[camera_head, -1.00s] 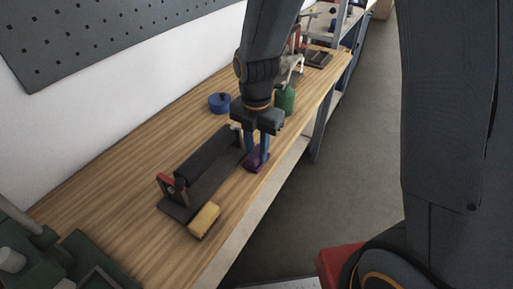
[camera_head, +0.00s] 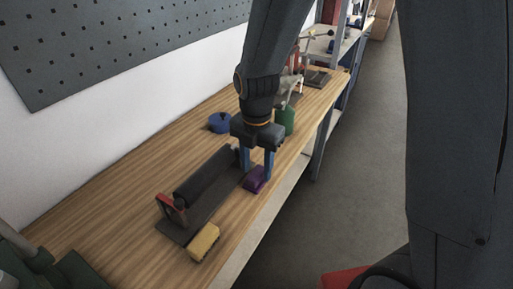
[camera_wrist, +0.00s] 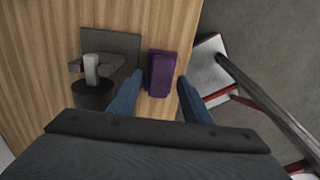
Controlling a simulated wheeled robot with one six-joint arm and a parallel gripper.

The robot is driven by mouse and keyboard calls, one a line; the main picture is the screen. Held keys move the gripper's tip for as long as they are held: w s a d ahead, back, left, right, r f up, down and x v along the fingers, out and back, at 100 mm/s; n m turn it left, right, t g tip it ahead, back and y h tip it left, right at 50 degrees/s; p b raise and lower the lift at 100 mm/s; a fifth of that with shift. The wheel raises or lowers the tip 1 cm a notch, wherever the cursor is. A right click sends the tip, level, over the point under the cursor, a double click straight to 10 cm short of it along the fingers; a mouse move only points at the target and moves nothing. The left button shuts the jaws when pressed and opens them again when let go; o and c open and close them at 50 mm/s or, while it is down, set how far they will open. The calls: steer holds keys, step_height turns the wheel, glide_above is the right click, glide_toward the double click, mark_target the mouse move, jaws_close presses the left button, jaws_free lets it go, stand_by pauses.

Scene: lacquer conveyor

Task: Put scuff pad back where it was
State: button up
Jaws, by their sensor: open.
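A purple pad (camera_head: 254,181), which I take to be the scuff pad, lies on the wooden bench close to its front edge. It is just right of a dark flat base with a black roller (camera_head: 207,174). My gripper (camera_head: 257,170) points down over the purple pad, its two blue fingers open. In the wrist view the purple pad (camera_wrist: 162,72) sits ahead of and between the fingers, with a gap on both sides. I cannot tell how high the fingertips are above the bench. A yellow block (camera_head: 203,243) lies beside the near end of the base.
A blue round container (camera_head: 220,122) and a green one (camera_head: 284,120) stand beyond my gripper. The bench (camera_head: 110,175) is clear on the left. Dark green equipment (camera_head: 70,272) is at lower left. The bench drops to the floor at right.

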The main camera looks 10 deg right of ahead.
mark_target(256, 172)
step_height(256, 172, up, 10)
steer(key=b, duration=0.2)
steer(key=s+d+f+m, duration=0.2)
steer(key=d+m, duration=0.2)
steer(key=m, duration=0.5)
steer(key=s+d+f+m, duration=0.2)
steer(key=s+d+m, duration=0.1)
steer(key=m, duration=0.7)
steer(key=s+d+f+m+t, duration=0.1)
steer(key=s+d+f+m, duration=0.1)
steer(key=d+m, duration=0.3)
steer(key=shift+s+d+f+m, duration=0.35)
steer(key=shift+f+m, duration=0.2)
steer(key=shift+m, duration=1.65)
steer(key=shift+w, duration=0.1)
